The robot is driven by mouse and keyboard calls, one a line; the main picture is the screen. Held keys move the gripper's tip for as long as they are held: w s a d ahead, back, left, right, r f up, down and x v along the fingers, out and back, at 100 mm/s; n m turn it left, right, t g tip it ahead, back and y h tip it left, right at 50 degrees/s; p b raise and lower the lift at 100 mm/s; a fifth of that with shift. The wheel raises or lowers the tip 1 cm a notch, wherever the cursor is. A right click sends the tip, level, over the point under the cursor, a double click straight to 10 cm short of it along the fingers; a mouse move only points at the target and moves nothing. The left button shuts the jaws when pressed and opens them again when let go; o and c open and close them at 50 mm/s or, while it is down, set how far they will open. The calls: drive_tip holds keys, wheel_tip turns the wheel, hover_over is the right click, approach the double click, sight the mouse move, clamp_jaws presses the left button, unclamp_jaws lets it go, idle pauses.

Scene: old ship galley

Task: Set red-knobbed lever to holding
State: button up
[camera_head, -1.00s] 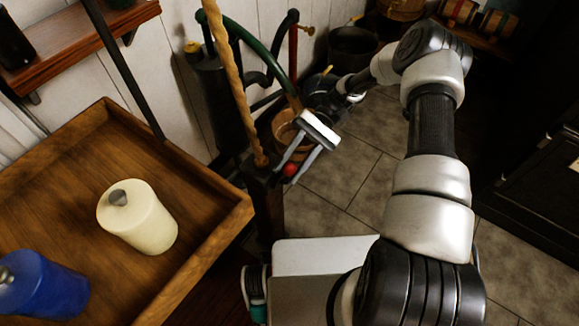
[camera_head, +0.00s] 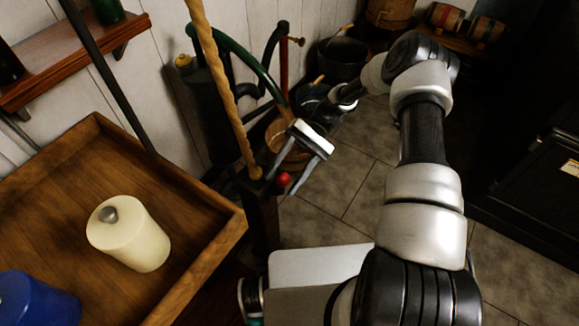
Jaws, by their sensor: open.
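The red knob (camera_head: 283,179) of the lever shows as a small ball beside the top of a dark post, just below my gripper. The lever's arm is mostly hidden and its setting cannot be read. My gripper (camera_head: 282,183) is open, reaching down and left from the upper middle of the picture. Its two grey fingers straddle the knob in this view, one on the left and one on the right. I cannot tell whether either finger touches it.
A wooden tray (camera_head: 216,231) at left holds a cream canister (camera_head: 130,236) and a blue canister (camera_head: 36,301). A twisted tan pole (camera_head: 226,88) rises close left of the knob. Dark pipes and a wooden bucket (camera_head: 275,133) stand behind. Floor (camera_head: 345,195) shows clear to the right.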

drive_tip(key=v, duration=1.1)
drive_tip(key=shift+w+d, duration=0.2)
drive_tip(key=shift+w, duration=0.1)
